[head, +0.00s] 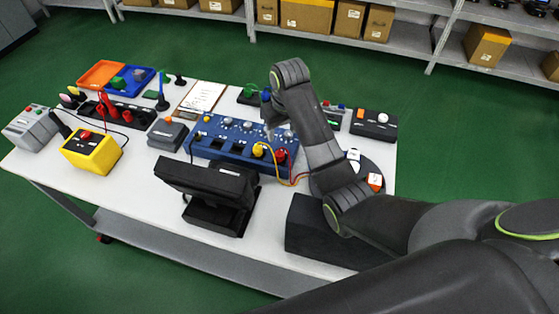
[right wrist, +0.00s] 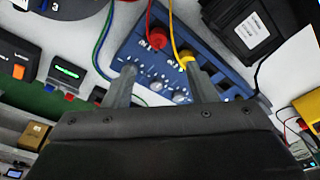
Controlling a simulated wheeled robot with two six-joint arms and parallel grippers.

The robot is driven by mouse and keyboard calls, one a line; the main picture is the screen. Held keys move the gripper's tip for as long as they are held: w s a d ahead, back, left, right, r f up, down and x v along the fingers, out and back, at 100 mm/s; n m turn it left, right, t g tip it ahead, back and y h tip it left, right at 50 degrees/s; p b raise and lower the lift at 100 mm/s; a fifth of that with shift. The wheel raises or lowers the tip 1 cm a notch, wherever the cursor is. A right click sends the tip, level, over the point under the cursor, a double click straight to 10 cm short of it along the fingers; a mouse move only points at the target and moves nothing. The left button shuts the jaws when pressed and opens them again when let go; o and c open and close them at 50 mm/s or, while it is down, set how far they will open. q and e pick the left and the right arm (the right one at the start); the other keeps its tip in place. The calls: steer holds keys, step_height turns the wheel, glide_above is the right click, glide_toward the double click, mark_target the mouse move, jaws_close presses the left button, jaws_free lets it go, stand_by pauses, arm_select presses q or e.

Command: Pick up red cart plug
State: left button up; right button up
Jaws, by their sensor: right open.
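A red plug (head: 281,156) with a red lead stands at the front right of the blue panel (head: 215,132) on the white cart. A yellow plug (head: 258,150) with a yellow lead stands just left of it. In the right wrist view the red plug (right wrist: 157,39) and yellow plug (right wrist: 187,58) show beyond my fingers. My right gripper (right wrist: 161,67) is open, with nothing between its fingers, above the blue panel. In the head view my right gripper (head: 272,128) is partly hidden by its own arm. My left gripper is out of view.
A black screen (head: 208,182) stands in front of the panel. A yellow box (head: 92,152), a dark rack with red leads (head: 118,115), and orange and blue trays (head: 102,74) are at the left. A round dark base (head: 372,171) lies right of the panel.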

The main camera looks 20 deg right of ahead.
steer(key=p, duration=0.1)
glide_above(280, 151)
steer(key=f, duration=0.5)
steer(key=shift+s, duration=0.4)
steer(key=shift+f, duration=0.95)
steer(key=shift+f+p, duration=0.4)
steer(key=shift+p, duration=0.05)
steer(key=f, duration=0.3)
steer(key=shift+w+f+p, duration=0.25)
steer(key=shift+f+p, duration=0.05)
steer(key=shift+p, duration=0.05)
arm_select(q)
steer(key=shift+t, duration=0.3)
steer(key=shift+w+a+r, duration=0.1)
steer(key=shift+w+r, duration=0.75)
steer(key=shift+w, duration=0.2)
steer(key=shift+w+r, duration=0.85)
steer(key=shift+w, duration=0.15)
arm_select(e)
steer(key=shift+f, duration=0.2)
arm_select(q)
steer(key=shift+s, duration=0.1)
arm_select(e)
steer(key=c, duration=1.1)
